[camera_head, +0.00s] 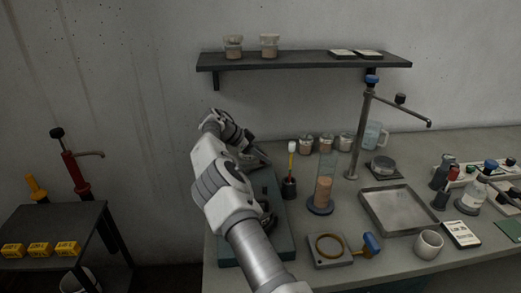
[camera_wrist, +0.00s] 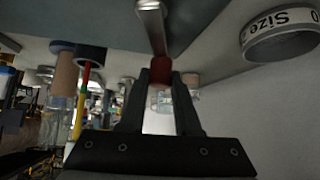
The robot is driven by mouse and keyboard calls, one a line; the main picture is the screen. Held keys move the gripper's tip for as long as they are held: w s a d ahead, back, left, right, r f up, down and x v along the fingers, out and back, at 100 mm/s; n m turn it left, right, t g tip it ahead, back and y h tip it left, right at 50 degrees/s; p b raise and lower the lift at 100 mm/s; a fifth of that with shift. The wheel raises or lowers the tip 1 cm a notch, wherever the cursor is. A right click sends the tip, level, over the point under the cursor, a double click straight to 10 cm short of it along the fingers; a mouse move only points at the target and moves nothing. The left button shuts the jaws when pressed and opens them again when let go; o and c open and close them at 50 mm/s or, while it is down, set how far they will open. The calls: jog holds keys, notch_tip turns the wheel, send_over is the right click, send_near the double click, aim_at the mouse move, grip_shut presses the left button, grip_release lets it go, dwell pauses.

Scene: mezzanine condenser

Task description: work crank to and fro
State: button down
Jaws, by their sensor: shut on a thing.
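My gripper (camera_wrist: 160,86) is shut on a red-brown knob (camera_wrist: 160,70) at the end of a pale metal crank arm (camera_wrist: 152,24) in the wrist view. The knob sits between the two dark fingers. In the head view my gripper (camera_head: 250,152) is over the far end of a teal base (camera_head: 284,228) on the bench. My arm hides most of what stands on that base, so the crank does not show clearly there. A ring marked "Size" (camera_wrist: 278,43) is near the gripper at the upper right of the wrist view.
Just right of the base stand a dark holder (camera_head: 289,189) with a yellow stick and a tall glass cylinder (camera_head: 324,185). A tap stand (camera_head: 354,150) and metal tray (camera_head: 398,210) are beyond. A shelf (camera_head: 300,61) hangs above. A low black table (camera_head: 60,220) is left.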

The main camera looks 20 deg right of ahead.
jog(key=shift+s+d+m+g+p, duration=0.1)
jog(key=shift+s+m+g+p, duration=0.2)
jog(key=shift+m+g+p, duration=0.15)
jog(key=shift+s+f+m, duration=0.1)
jog(key=shift+s+m, duration=0.05)
jog(key=shift+m, duration=0.1)
jog(key=c, duration=0.6)
grip_release()
